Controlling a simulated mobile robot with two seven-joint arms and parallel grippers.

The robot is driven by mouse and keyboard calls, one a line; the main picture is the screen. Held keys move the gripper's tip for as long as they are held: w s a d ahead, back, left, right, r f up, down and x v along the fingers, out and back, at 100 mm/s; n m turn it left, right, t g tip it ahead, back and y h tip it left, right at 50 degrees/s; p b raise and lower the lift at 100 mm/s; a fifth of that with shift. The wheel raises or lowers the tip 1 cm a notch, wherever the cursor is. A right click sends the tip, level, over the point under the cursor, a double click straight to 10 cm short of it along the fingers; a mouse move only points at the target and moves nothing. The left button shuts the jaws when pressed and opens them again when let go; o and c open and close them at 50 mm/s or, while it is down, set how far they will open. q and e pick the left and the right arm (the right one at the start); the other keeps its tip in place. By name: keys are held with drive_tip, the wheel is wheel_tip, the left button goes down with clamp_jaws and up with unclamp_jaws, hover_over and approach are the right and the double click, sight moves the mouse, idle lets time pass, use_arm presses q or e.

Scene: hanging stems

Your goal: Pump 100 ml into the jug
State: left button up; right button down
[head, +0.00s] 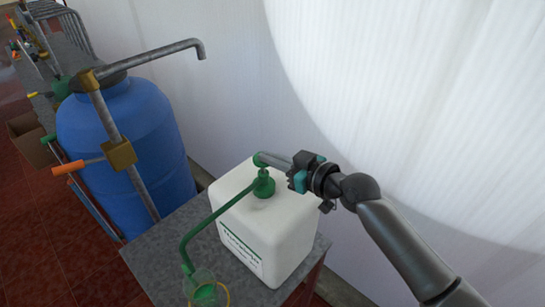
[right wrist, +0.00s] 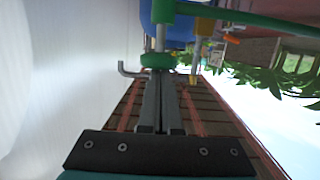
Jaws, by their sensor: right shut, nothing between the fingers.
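A white canister (head: 265,222) with a green label stands on a grey-topped stand. A green hand pump (head: 264,186) sits on its top, and its long green spout (head: 203,222) bends down over a clear jug (head: 200,287). Green liquid shows in the jug. My right gripper (head: 268,158) is shut and empty, its fingertips at the pump's head; I cannot tell whether they touch it. In the right wrist view the closed fingers (right wrist: 159,86) point at the pump's green collar (right wrist: 158,61). My left gripper is out of view.
A white translucent wall (head: 400,90) lies behind. The grey tabletop (head: 170,245) is narrow.

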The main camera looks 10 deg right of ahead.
use_arm(q)
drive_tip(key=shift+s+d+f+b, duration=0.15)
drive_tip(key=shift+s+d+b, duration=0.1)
drive_tip(key=shift+b, duration=0.25)
use_arm(e)
drive_tip(key=r+v, duration=0.1)
drive_tip(key=v, duration=0.9)
drive_tip(key=shift+r, duration=0.35)
drive_tip(key=shift+d, duration=0.1)
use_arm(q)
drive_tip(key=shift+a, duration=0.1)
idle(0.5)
